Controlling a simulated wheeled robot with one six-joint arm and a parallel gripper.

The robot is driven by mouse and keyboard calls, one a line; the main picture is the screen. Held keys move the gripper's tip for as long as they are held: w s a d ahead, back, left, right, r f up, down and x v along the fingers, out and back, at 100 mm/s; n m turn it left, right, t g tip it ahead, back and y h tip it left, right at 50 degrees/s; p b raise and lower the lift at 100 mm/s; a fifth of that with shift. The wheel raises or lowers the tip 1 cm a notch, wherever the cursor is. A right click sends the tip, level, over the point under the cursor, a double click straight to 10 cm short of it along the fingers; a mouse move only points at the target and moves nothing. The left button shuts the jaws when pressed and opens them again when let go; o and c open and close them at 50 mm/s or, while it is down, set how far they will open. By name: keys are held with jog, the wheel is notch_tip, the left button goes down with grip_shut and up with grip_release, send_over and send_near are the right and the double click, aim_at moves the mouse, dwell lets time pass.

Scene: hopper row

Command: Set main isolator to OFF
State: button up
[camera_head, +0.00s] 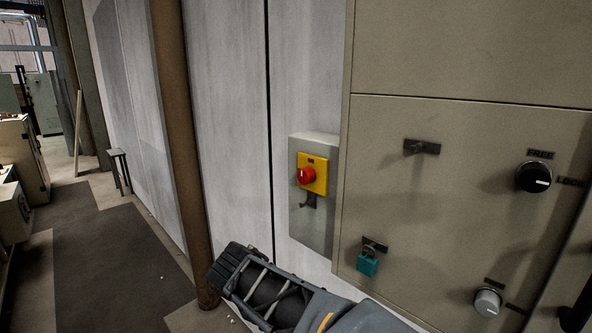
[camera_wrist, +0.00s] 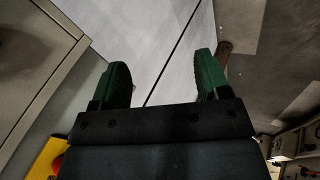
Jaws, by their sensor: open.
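The main isolator is a red rotary knob (camera_head: 306,177) on a yellow plate (camera_head: 318,172), mounted on a grey box (camera_head: 322,226) on the wall. A dark hook or hasp (camera_head: 309,200) sits below the knob. In the wrist view, part of the yellow plate (camera_wrist: 42,160) and a bit of red show at the lower left edge. My gripper (camera_wrist: 160,82) is open and empty, its two green fingers apart. In the head view my arm reaches up from the bottom, with its dark end (camera_head: 235,268) below and left of the box. The fingers are hidden there.
A large beige cabinet (camera_head: 440,200) stands right of the box, with a black knob (camera_head: 533,177), a grey knob (camera_head: 488,302) and a teal padlock (camera_head: 368,264). A brown post (camera_head: 178,130) stands to the left. The floor at far left is open, with a stool (camera_head: 119,170).

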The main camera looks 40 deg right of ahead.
jog(key=w+d+r+m+h+p, duration=0.1)
jog(key=w+d+r+h, duration=0.35)
jog(key=r, duration=0.35)
jog(key=m+t+h+p, duration=0.1)
jog(key=m+h+p, duration=0.15)
jog(key=h, duration=0.45)
send_near(303, 178)
jog(key=shift+m+h, duration=0.25)
jog(key=shift+m, duration=0.1)
jog(key=d+p, duration=0.1)
jog(key=d, duration=0.2)
jog(key=w+d+p, duration=0.1)
jog(key=d, duration=0.2)
jog(key=d+p, duration=0.1)
jog(key=d, duration=0.2)
jog(key=shift+w, duration=0.3)
jog(key=shift+w+d+f+p, duration=0.1)
jog(key=shift+d+p, duration=0.15)
jog(key=shift+d, duration=0.1)
jog(key=shift+w+d+f+p, duration=0.1)
jog(key=shift+d+p, duration=0.1)
jog(key=shift+d, duration=0.15)
jog(key=shift+c, duration=0.2)
jog(key=c, duration=0.9)
